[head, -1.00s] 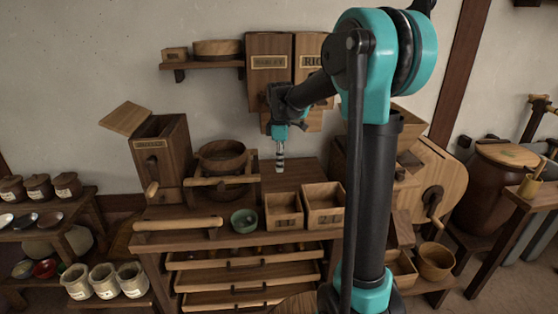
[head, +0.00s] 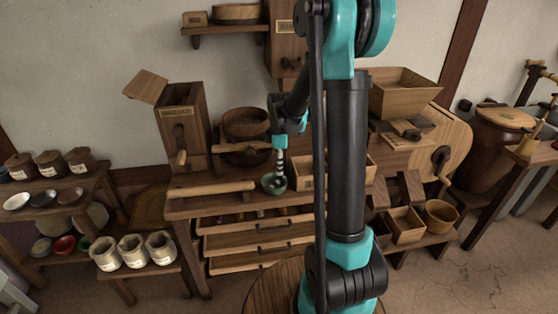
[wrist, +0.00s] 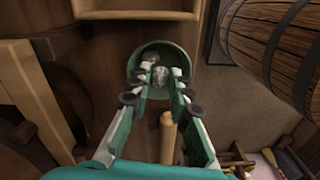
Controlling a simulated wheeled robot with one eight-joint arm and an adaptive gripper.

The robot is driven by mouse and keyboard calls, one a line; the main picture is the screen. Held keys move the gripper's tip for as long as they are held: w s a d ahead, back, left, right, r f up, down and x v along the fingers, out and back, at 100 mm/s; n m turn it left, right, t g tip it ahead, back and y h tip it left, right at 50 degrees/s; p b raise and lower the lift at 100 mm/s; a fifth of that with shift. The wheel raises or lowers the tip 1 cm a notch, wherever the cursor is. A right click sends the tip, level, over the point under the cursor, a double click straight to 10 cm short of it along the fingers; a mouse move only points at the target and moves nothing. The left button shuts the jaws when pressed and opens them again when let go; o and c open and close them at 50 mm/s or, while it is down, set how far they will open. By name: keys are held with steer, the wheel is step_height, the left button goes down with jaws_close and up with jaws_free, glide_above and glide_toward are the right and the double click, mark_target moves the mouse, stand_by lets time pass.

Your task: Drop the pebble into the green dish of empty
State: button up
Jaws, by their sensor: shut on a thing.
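The small green dish (head: 267,186) stands at the front edge of the wooden bench. It also shows in the wrist view (wrist: 183,52), with a dark round thing (wrist: 150,57) apparently lying inside. My gripper (head: 280,170) points down at the dish. In the wrist view, my gripper (wrist: 160,80) has its fingers closed around a grey speckled pebble (wrist: 160,75), which appears over the dish. I cannot tell the exact height between pebble and dish. In the head view the pebble is too small to make out.
A wooden box (head: 305,174) stands right of the dish, partly behind my arm. A wooden bar (head: 212,188) lies to its left. A round wooden tub (head: 246,124) and a tall labelled box (head: 184,125) stand behind. Open drawers (head: 260,238) jut out below.

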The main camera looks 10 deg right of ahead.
steer(key=shift+f, duration=1.85)
steer(key=o, duration=0.9)
steer(key=shift+r, duration=0.1)
step_height(320, 180, up, 12)
steer(key=shift+f, duration=0.1)
steer(key=s+d+f+m+t, duration=0.1)
steer(key=s+f+m, duration=0.1)
steer(key=s+m, duration=0.3)
steer(key=s+d+f+m+t, duration=0.1)
steer(key=s+f+m, duration=0.2)
steer(key=s, duration=0.6)
steer(key=s+d+f+m+t, duration=0.1)
steer(key=s+f+m+t, duration=0.1)
steer(key=s+m, duration=0.5)
steer(key=shift+s+d+f+m, duration=0.35)
steer(key=shift+s+f+m, duration=0.1)
steer(key=shift+f, duration=0.25)
